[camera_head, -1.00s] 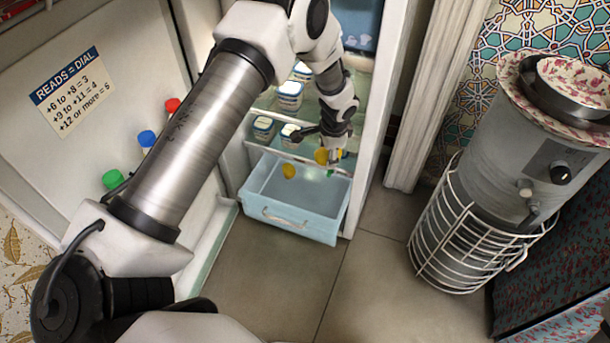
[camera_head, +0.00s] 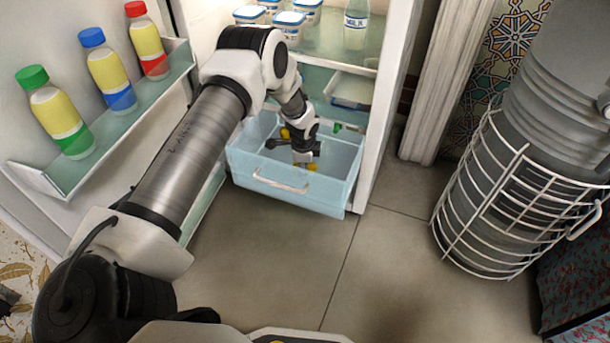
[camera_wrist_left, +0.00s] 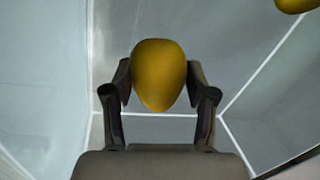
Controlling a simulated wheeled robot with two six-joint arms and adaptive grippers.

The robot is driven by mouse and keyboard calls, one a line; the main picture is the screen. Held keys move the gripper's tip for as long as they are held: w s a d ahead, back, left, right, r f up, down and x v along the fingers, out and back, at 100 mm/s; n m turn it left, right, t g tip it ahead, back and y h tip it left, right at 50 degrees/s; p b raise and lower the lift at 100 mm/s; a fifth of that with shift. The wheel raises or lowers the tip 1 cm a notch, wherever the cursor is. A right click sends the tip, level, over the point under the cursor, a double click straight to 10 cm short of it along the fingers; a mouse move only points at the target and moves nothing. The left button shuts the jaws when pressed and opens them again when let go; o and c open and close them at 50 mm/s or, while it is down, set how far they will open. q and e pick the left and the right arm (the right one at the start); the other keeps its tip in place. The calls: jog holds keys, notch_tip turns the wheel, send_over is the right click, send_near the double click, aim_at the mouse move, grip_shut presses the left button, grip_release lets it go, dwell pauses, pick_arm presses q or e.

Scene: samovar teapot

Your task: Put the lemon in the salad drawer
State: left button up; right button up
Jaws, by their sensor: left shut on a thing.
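The yellow lemon (camera_wrist_left: 160,75) sits between the two fingers of my left gripper (camera_wrist_left: 160,92) in the wrist view, and the gripper is shut on it. In the head view my left gripper (camera_head: 304,163) reaches down into the open pale blue salad drawer (camera_head: 330,196) at the bottom of the fridge. Only a small part of the held lemon (camera_head: 312,168) shows there. The drawer's walls surround the lemon in the wrist view; whether it touches the floor I cannot tell. My right gripper is not in view.
Another yellow thing (camera_head: 285,133) shows at the drawer's back, also at the wrist view's top right corner (camera_wrist_left: 297,4). Fridge shelves with tubs (camera_head: 290,22) are above. Door bottles (camera_head: 108,70) stand left. A white wire cage (camera_head: 510,200) stands right. The floor in front is clear.

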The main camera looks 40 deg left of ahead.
pick_arm(q)
jog(key=x, duration=0.1)
jog(key=b+x, duration=0.1)
jog(key=x, duration=0.1)
jog(key=b+x, duration=0.1)
jog(key=shift+s+d+f, duration=0.2)
jog(key=shift+s+f, duration=0.05)
jog(key=shift+s, duration=0.05)
jog(key=shift+r, duration=0.2)
jog(key=shift+c, duration=0.6)
jog(key=shift+f, duration=0.2)
jog(key=o, duration=1.2)
jog(key=shift+c, duration=0.2)
jog(key=p+v, duration=0.7)
jog(key=v, duration=0.4)
jog(key=shift+r, duration=0.35)
jog(key=shift+s+r+p, duration=0.15)
jog(key=shift+r+p, duration=0.2)
